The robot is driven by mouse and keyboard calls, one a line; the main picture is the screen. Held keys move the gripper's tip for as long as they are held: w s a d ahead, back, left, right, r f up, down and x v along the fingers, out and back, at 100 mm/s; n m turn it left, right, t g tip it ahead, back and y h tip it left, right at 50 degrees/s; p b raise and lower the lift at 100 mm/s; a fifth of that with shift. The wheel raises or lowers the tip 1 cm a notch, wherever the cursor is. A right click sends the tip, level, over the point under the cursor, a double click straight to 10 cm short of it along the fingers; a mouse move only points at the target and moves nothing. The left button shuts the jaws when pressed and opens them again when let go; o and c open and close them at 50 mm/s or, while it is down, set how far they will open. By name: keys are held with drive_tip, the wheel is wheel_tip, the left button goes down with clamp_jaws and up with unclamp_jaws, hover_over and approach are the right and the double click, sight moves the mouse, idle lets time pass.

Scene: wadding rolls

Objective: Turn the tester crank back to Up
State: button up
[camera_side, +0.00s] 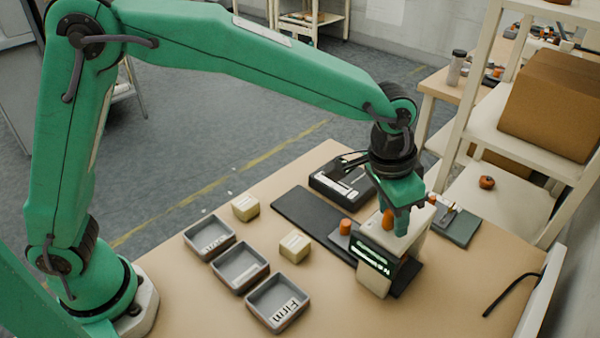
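The tester (413,243) is a pale box with a lit green display on its front, at the right of the dark mat. An orange knob (388,219), which looks like the crank's handle, shows at its top. My gripper (394,222) points down over the tester, with its green fingers at this knob. The fingers overlap in this view, so I cannot tell whether they are shut on it. The crank's arm and any Up mark are hidden or too small to read. An orange cylinder (346,226) stands just left of the tester.
Three grey trays (241,269) stand at the left; the nearest reads "Firm". Two cream blocks (294,246) lie near them. A black device (342,182) sits behind the dark mat (300,210). A shelf (480,130) stands at the right. The front right tabletop is mostly clear.

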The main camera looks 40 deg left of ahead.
drive_tip(key=shift+r, duration=0.15)
drive_tip(key=shift+r, duration=3.35)
drive_tip(key=shift+a, duration=0.1)
drive_tip(key=shift+a+r, duration=0.1)
drive_tip(key=shift+a, duration=0.15)
drive_tip(key=s+a+r+n+t, duration=0.1)
drive_tip(key=s+a+r+n, duration=0.15)
drive_tip(key=a, duration=0.65)
drive_tip(key=s+a+r+n+t, duration=0.1)
drive_tip(key=s+a+r, duration=0.25)
drive_tip(key=a, duration=0.65)
drive_tip(key=s+a+f+n+t+y, duration=0.1)
drive_tip(key=s+a+f, duration=0.4)
drive_tip(key=s+a, duration=0.6)
drive_tip(key=shift+s+f+n+t, duration=0.15)
drive_tip(key=shift+s+n+t, duration=0.25)
drive_tip(key=shift+s+n, duration=0.6)
drive_tip(key=shift+o, duration=0.3)
drive_tip(key=shift+s+m, duration=0.15)
drive_tip(key=shift+m, duration=0.1)
